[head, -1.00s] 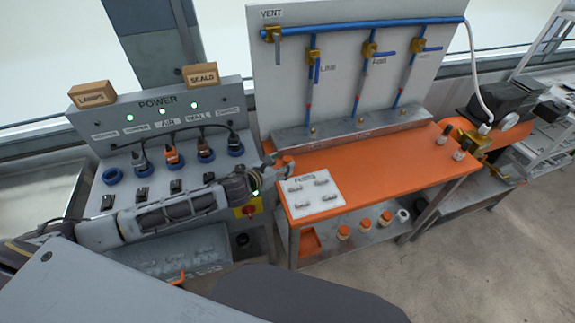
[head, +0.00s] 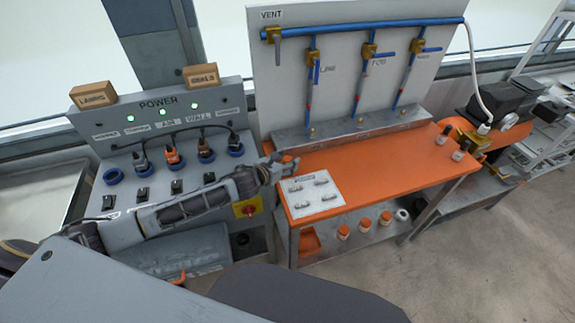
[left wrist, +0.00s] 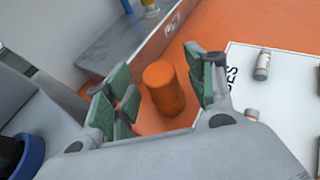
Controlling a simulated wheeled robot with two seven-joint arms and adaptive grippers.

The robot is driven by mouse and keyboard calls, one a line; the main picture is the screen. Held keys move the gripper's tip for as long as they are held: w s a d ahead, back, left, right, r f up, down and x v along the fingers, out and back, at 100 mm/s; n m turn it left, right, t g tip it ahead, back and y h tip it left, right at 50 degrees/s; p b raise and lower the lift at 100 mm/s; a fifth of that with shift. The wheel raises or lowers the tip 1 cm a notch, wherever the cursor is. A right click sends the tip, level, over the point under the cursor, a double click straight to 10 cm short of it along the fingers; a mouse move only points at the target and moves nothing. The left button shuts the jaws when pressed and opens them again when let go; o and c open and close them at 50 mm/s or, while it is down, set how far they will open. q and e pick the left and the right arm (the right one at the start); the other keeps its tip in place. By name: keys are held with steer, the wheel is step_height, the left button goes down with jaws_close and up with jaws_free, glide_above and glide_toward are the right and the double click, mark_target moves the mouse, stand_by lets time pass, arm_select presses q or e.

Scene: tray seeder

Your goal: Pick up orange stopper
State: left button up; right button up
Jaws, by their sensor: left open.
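The orange stopper (left wrist: 163,86) stands upright on the orange bench top in the left wrist view. It lies between the two green-padded fingers of my left gripper (left wrist: 160,92), which are open with a gap on each side of it. In the head view my left gripper (head: 280,168) is at the left end of the orange bench and hides most of the stopper. My right gripper is in neither view.
A white card (head: 313,192) with several small capsules lies right of the gripper on the orange bench (head: 390,165). The power panel (head: 160,150) stands to the left. A metal ledge and upright pipe board (head: 350,70) stand behind.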

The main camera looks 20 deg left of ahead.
mark_target(287, 158)
arm_select(q)
steer(key=shift+w+d+f, duration=0.2)
steer(key=shift+w+f, duration=0.05)
steer(key=shift+w, duration=0.2)
steer(key=c, duration=1)
steer(key=shift+r+p, duration=0.35)
steer(key=shift+r, duration=4.7)
